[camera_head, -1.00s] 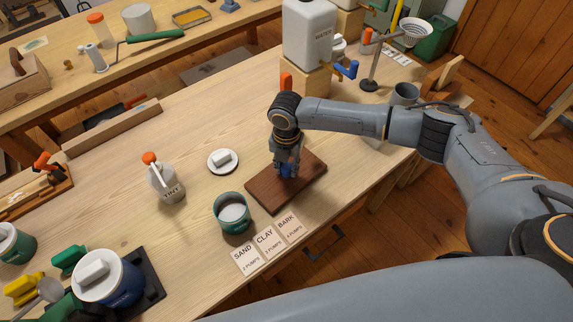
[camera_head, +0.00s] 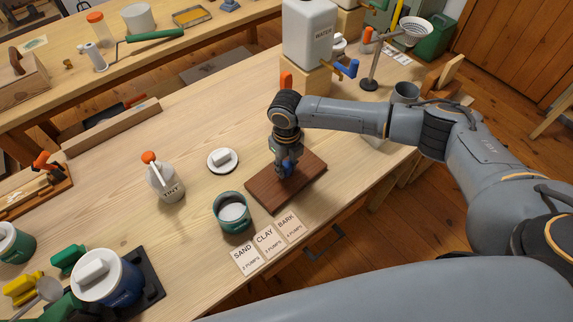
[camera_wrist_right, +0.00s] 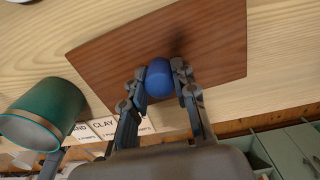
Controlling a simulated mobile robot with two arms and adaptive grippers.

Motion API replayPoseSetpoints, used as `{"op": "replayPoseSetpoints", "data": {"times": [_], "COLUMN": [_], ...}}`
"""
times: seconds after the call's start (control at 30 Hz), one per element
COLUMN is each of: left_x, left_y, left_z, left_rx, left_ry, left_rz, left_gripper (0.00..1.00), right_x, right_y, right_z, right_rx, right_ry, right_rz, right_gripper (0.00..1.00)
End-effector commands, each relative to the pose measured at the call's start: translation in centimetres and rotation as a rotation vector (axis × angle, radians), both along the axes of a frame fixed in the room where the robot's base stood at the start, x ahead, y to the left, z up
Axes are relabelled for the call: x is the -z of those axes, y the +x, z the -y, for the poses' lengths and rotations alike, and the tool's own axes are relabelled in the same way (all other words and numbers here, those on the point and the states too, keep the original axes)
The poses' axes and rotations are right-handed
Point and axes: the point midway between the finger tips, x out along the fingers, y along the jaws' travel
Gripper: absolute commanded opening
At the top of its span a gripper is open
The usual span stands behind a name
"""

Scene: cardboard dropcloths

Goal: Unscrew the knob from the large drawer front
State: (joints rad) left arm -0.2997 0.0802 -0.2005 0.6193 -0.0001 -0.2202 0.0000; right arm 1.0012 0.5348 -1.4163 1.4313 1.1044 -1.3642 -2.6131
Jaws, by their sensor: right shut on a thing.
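The large drawer front (camera_head: 309,178) is a dark brown wooden board lying flat on the workbench. It also fills the middle of the right wrist view (camera_wrist_right: 215,40). The blue round knob (camera_wrist_right: 159,78) stands on the board, near its middle. My right gripper (camera_head: 286,168) is over the board from above, with its fingers shut on the knob from both sides. The knob (camera_head: 287,170) shows only partly between the fingers in the head view. I cannot tell whether its base touches the board. My left gripper is not in view.
A green pot (camera_head: 233,212) and cards (camera_head: 266,242) reading SAND, CLAY and BARK lie near the board. A tint pump bottle (camera_head: 164,178) and a white-lidded dish (camera_head: 222,160) stand left. A water container (camera_head: 309,35) stands behind. Bare bench lies left of the board.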

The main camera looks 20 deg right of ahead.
Motion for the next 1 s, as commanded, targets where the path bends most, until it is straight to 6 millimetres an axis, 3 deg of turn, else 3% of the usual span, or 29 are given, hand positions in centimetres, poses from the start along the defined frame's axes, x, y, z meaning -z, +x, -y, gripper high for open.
{"op": "replayPoseSetpoints", "data": {"times": [0.07, 0.1, 0.2, 0.23, 0.63, 1.0], "left_x": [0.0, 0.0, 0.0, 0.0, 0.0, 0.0], "left_y": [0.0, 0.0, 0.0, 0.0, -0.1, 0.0], "left_z": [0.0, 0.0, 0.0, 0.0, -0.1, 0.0], "left_rx": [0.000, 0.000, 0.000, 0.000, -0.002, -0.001], "left_ry": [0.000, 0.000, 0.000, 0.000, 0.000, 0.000], "left_rz": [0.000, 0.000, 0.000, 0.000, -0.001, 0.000], "left_gripper": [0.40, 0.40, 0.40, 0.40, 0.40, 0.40], "right_x": [0.0, 0.0, 0.0, 0.0, -0.8, -8.1], "right_y": [0.0, 0.0, 0.0, 0.0, 0.1, 0.1], "right_z": [0.0, 0.0, 0.0, 0.0, 0.0, 0.0], "right_rx": [0.001, 0.002, 0.002, 0.002, 0.004, 0.003], "right_ry": [0.000, 0.000, 0.000, 0.000, 0.001, 0.001], "right_rz": [0.000, 0.000, 0.000, 0.000, 0.002, 0.003], "right_gripper": [0.00, 0.32, 0.52, 0.54, 0.54, 0.54]}}
